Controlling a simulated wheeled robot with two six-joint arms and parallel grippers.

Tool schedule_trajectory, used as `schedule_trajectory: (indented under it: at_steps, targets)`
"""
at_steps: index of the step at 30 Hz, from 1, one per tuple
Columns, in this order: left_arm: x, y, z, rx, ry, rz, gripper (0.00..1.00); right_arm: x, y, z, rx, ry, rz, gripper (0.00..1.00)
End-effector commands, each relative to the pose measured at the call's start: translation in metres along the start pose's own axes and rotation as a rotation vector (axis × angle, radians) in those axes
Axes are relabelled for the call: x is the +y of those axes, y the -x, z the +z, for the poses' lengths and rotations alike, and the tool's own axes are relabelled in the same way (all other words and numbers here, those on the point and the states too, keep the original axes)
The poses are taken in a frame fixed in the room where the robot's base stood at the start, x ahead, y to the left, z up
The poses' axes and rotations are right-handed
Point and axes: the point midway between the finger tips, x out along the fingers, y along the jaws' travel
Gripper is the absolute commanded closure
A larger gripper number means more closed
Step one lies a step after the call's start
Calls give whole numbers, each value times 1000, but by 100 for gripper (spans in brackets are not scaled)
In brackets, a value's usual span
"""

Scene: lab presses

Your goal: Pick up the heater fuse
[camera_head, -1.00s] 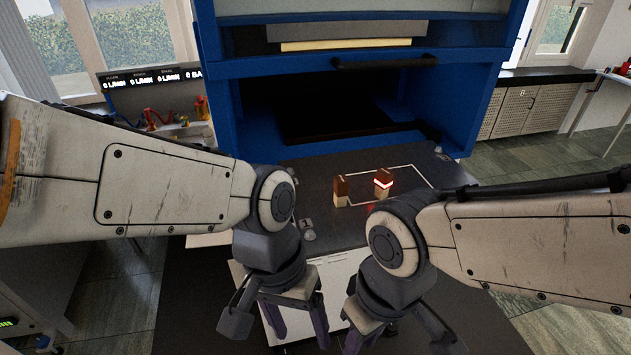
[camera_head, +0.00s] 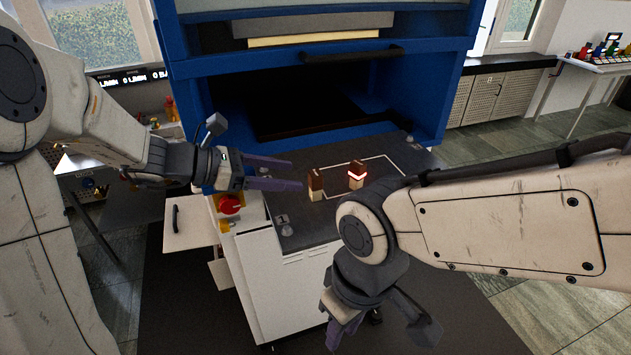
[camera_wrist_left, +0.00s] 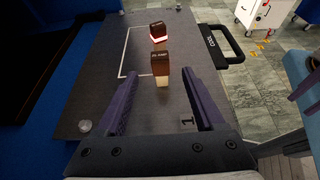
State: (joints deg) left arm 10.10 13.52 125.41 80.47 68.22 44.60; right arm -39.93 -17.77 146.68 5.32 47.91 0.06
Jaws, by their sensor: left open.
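Two small brown-and-cream blocks, which look like fuses, stand upright on the dark worktop. The nearer block (camera_head: 316,185) has a small label I cannot read surely; it also shows in the left wrist view (camera_wrist_left: 161,66). The other block, with a glowing red band (camera_head: 356,174), stands behind it in the left wrist view (camera_wrist_left: 158,33). I cannot tell surely which is the heater fuse. My left gripper (camera_head: 297,175) is open and empty, just left of the nearer block, which appears between its fingers in the wrist view. My right gripper (camera_head: 345,325) hangs low in front; its jaw opening is unclear.
A white outline (camera_head: 395,163) is drawn on the worktop (camera_head: 305,235) around the red-banded block. The blue press (camera_head: 455,80) rises behind. A red button (camera_head: 230,204) sits at the worktop's left. A black handle (camera_wrist_left: 222,47) is on the worktop edge.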

Motion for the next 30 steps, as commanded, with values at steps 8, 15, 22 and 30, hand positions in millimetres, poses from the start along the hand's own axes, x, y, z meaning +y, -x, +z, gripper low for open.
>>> schedule_trajectory:
  at_steps: [8, 15, 22, 30]
  targets:
    - [-2, -31, 1, 3, 2, -7, 30, -1, 16, -1, 0, -1, 0, 70]
    - [-1, -56, -2, 3, -2, -3, 30, -2, 20, -1, 0, -1, 0, 70]
    - [0, -56, -2, 2, -3, -1, 38, -1, 20, -1, 0, -1, 0, 70]
    - [0, -56, -2, 2, -3, -1, 100, -1, 20, -1, 0, -1, 0, 70]
